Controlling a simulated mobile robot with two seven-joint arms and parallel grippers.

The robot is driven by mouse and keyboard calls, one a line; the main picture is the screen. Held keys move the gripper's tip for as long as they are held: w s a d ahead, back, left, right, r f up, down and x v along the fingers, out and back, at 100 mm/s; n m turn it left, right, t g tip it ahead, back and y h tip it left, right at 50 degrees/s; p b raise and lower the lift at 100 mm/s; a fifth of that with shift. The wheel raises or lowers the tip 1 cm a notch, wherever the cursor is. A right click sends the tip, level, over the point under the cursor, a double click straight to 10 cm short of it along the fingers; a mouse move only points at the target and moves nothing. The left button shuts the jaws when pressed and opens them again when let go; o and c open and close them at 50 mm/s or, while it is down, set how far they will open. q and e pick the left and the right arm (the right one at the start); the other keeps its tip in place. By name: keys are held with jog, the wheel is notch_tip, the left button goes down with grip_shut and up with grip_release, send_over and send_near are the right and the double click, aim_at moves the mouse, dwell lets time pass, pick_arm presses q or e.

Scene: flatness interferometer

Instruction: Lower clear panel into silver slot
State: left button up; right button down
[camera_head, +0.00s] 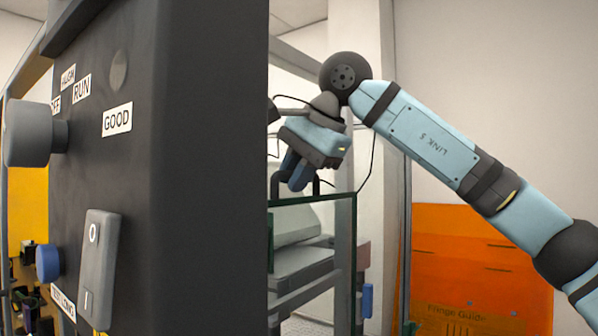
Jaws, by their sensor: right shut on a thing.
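The clear panel (335,198) stands upright at the centre, with a dark green edge along its top and right side. Its left part is hidden behind the dark control box. My right gripper (295,175) is just above the panel's top edge, its blue fingers pointing down and shut on what looks like the panel's dark handle. A grey upright (344,270) runs along the panel's right side. I cannot make out the silver slot clearly or tell whether the panel's lower edge is in it. My left gripper is not in view.
The large dark control box (208,170) with knobs, a rocker switch and labels blocks the left half. Grey stepped housings (300,262) show through the panel. An orange sheet (475,270) marked "Fringe Guide" is at the lower right, behind my right arm.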

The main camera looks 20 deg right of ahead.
aim_at(297, 204)
dwell(0.7)
jog(key=shift+w+a+f, duration=0.25)
jog(key=shift+w+f, duration=0.1)
jog(key=shift+f, duration=0.3)
dwell(0.6)
jog(key=shift+f, duration=0.15)
dwell(0.3)
jog(key=shift+f+b, duration=1.6)
jog(key=shift+f, duration=0.85)
